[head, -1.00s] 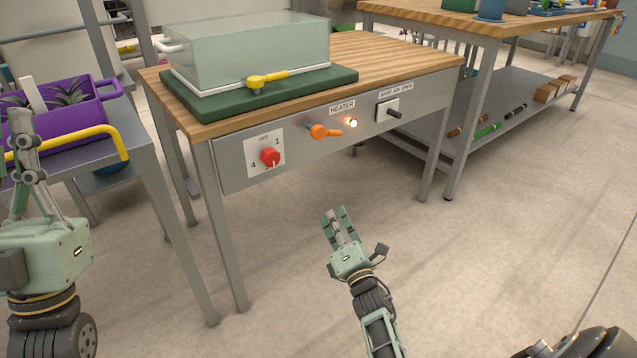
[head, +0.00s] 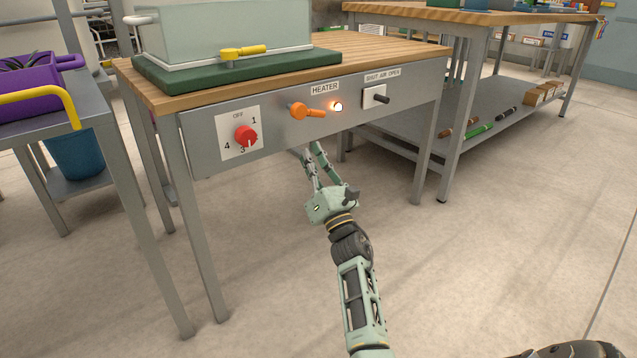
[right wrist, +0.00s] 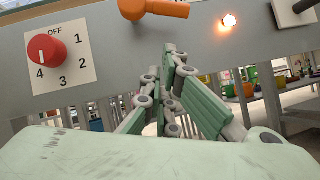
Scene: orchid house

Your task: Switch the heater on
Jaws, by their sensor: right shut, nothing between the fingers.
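The heater control is an orange lever (head: 302,111) on the grey bench panel under a HEATER label (head: 325,88). Its handle points right, roughly level; the lever also shows in the right wrist view (right wrist: 155,9). Beside it, a small round lamp (head: 338,106) glows; it is also lit in the wrist view (right wrist: 229,21). My right gripper (head: 310,148) is shut and empty, its fingertips by the panel's lower edge, below the lever and apart from it. In the wrist view its fingers (right wrist: 172,58) meet below the lever. My left gripper is out of view.
A red dial (head: 246,135) marked OFF and numbers sits left of the lever. A black handle (head: 381,98) labelled SHUT AIR OPEN is to the right. A glass case (head: 230,30) stands on the bench. Bench legs flank the open space beneath the panel.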

